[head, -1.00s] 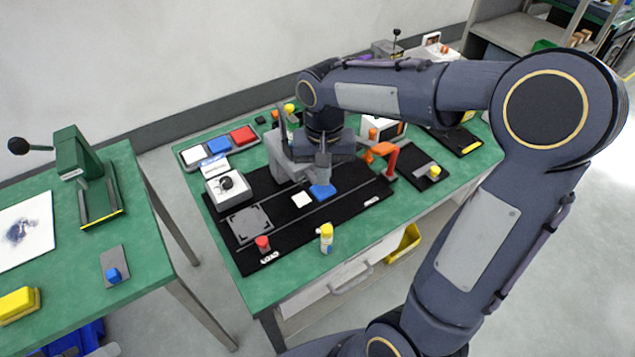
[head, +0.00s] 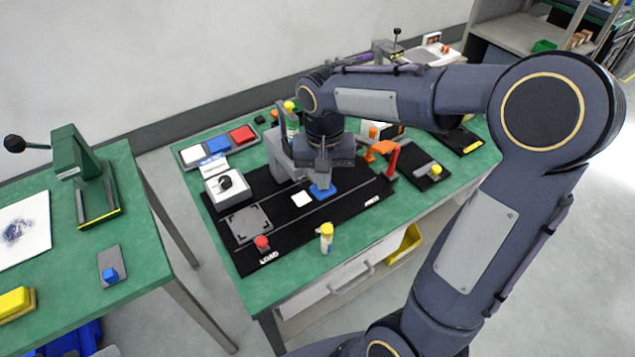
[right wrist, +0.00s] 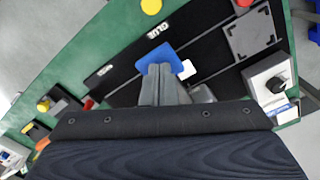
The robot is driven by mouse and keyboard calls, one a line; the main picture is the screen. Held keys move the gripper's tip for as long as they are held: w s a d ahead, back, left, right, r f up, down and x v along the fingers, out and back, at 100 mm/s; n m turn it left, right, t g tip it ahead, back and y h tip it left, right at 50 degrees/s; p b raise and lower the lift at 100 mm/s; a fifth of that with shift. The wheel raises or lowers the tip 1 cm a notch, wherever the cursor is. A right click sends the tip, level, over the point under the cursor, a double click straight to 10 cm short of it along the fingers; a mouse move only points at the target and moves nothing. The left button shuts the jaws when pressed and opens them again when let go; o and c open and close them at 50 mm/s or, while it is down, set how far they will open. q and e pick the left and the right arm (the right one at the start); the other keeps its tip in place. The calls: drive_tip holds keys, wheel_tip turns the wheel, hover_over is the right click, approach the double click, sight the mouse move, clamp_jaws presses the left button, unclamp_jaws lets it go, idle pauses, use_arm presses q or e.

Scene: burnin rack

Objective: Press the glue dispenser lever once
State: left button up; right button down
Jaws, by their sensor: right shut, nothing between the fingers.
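A blue plate (head: 324,196), which looks like the lever's paddle, lies on the black track mat (head: 240,200) near a GLUE label. It also shows in the right wrist view (right wrist: 172,50). A grey upright (head: 280,158), apparently the dispenser, stands behind it, partly hidden by my arm. My right gripper (head: 322,184) points down with shut, empty fingertips over the blue plate. In the right wrist view the fingertips (right wrist: 160,70) overlap the plate's near edge; they touch it or are just above it. My left gripper is not in view.
A white square (head: 301,199) lies beside the blue plate. An orange part (head: 380,148) and red post (head: 393,160) stand to the right.

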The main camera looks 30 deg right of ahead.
drive_tip(key=shift+f, duration=0.4)
drive_tip(key=shift+b, duration=0.3)
drive_tip(key=shift+f, duration=0.5)
wheel_tip(320, 180, up, 11)
drive_tip(key=p, duration=0.9)
drive_tip(key=shift+s, duration=0.15)
idle(0.5)
drive_tip(key=shift+s, duration=0.1)
idle(0.3)
